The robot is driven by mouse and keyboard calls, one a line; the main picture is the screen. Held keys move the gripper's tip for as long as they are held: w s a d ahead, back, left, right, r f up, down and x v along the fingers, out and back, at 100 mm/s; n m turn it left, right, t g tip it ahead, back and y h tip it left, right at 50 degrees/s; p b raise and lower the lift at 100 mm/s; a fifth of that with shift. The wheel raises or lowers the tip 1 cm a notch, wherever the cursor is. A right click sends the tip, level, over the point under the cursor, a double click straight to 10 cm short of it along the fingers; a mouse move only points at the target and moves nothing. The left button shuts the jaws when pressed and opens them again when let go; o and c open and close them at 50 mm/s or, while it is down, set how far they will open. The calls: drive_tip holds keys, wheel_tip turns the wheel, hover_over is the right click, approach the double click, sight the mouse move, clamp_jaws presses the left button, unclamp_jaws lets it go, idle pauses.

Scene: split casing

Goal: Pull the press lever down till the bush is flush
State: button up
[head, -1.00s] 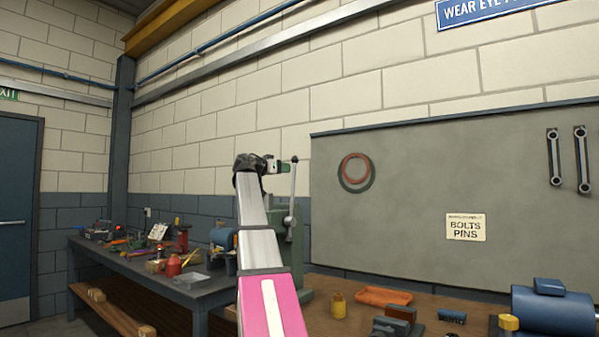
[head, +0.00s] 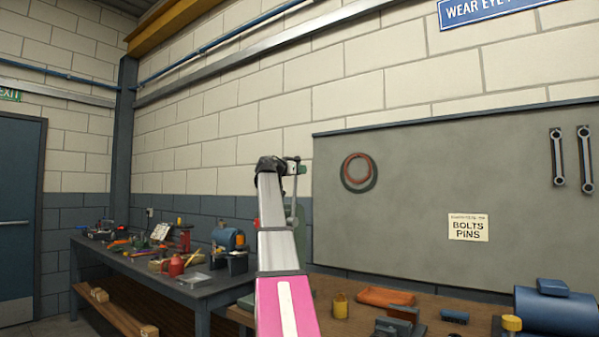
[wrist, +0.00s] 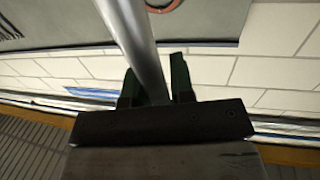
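The press (head: 271,207) stands on the bench behind my arm and is largely hidden by it. Its thin lever (head: 294,207) stands nearly upright just right of my arm's end. My gripper (head: 291,167) is at the upper part of the lever in the head view. In the wrist view, the lever is a smooth silver rod (wrist: 139,45) running between the two dark green fingers of my gripper (wrist: 156,84). The bush is not visible; my arm hides the lower press.
The brown bench (head: 440,310) carries an orange tray (head: 384,297), a yellow pot (head: 340,305) and a blue machine (head: 556,312) at the right. A grey board (head: 400,190) hangs behind. A second bench (head: 205,292) with tools stands left. The air around the lever's top looks free.

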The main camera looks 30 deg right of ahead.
clamp_jaws()
drive_tip(key=shift+a, duration=0.1)
drive_tip(key=shift+s+a+h, duration=0.3)
drive_tip(key=shift+a, duration=0.2)
drive_tip(key=s+a+f+m+h, duration=0.1)
drive_tip(key=s+a+h, duration=0.1)
drive_tip(key=a, duration=0.4)
drive_tip(key=s+a+m+h, duration=0.1)
drive_tip(key=s+a+h, duration=0.1)
drive_tip(key=a+h, duration=0.3)
drive_tip(key=shift+s+a+f, duration=0.35)
drive_tip(key=shift+s+f, duration=0.05)
drive_tip(key=shift+o, duration=2.4)
unclamp_jaws()
